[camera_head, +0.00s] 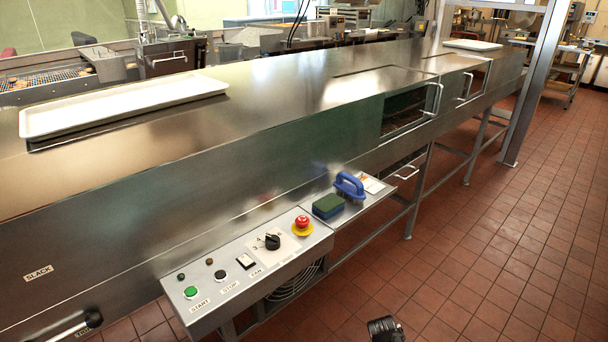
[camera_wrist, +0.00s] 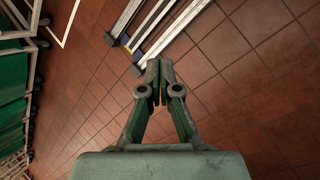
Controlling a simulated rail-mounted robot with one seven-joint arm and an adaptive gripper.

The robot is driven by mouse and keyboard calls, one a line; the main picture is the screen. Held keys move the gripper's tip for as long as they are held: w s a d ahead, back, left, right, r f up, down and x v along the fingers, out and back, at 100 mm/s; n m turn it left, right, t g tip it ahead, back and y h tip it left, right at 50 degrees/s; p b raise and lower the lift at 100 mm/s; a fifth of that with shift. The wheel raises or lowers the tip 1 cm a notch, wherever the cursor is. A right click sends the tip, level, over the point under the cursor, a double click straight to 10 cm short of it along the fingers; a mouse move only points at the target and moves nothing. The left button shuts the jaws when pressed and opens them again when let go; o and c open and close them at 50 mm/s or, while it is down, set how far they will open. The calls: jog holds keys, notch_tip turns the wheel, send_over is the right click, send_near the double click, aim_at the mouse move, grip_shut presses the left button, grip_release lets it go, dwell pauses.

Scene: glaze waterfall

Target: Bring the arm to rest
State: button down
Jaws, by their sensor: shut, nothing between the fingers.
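My gripper (camera_wrist: 158,80) shows in the wrist view with its two fingers together and nothing between them. It hangs over the red tiled floor (camera_wrist: 240,90), apart from any object. In the head view only a dark piece of my arm (camera_head: 385,329) shows at the bottom edge, over the floor. The gripper's fingers cannot be made out there.
A long steel machine (camera_head: 260,120) runs across the head view. Its control panel (camera_head: 245,262) has a green button (camera_head: 191,292) and a red emergency stop (camera_head: 302,223). A side shelf holds a green sponge (camera_head: 328,206) and blue-handled brush (camera_head: 349,185). The floor at right is clear.

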jog(key=s+a+f+g+y+p, duration=0.1)
jog(key=s+a+p, duration=0.3)
jog(key=s, duration=0.5)
jog(key=s+a+f+n+g+y+p, duration=0.1)
jog(key=s+a+f+g+y+p, duration=0.1)
jog(key=s+a, duration=0.5)
notch_tip(320, 180, down, 2)
jog(key=shift+s+a+f+y+p, duration=0.1)
jog(key=shift+s+a+y+p, duration=0.25)
jog(key=shift+s+y+p, duration=0.7)
jog(key=shift+w+h, duration=0.2)
jog(key=shift+h, duration=0.15)
